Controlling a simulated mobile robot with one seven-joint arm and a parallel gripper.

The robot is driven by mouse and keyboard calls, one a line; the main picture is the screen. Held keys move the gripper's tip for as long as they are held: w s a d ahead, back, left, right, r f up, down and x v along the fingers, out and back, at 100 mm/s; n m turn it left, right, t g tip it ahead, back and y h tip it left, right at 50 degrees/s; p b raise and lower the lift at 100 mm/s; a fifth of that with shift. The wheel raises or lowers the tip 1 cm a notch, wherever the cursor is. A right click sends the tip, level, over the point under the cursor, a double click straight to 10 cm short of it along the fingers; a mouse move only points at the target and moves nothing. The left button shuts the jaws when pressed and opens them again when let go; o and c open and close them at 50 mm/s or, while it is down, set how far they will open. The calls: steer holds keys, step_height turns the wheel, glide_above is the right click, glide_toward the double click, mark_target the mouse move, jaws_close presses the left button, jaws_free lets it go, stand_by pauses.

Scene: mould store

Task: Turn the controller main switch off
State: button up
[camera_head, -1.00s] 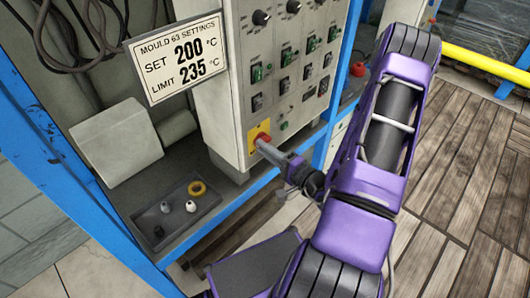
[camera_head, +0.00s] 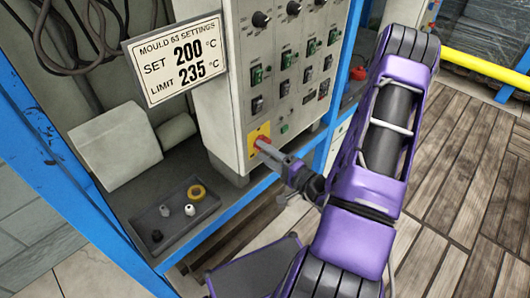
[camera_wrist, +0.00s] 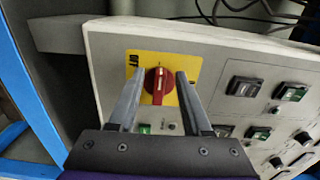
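The controller main switch is a red rotary knob (camera_wrist: 158,80) on a yellow plate (camera_wrist: 188,98). In the wrist view its pale mark runs nearly upright in the picture. The yellow plate also shows at the lower left of the controller front in the head view (camera_head: 253,133). My gripper (camera_wrist: 161,75) is open, with one finger on each side of the red knob. Gaps show between the fingers and the knob in the wrist view; whether the tips reach the knob's depth is unclear. In the head view my gripper (camera_head: 266,147) is at the switch, hiding part of it.
The grey controller cabinet (camera_head: 222,110) carries rows of other switches and knobs. A settings sign (camera_head: 175,58) hangs at its left. A dark tray (camera_head: 178,232) with small parts lies on the shelf below. Blue frame posts (camera_head: 60,170) stand at the left.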

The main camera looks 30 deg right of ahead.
steer(key=v, duration=1.7)
steer(key=shift+s, duration=0.2)
steer(key=shift+w+d, duration=0.1)
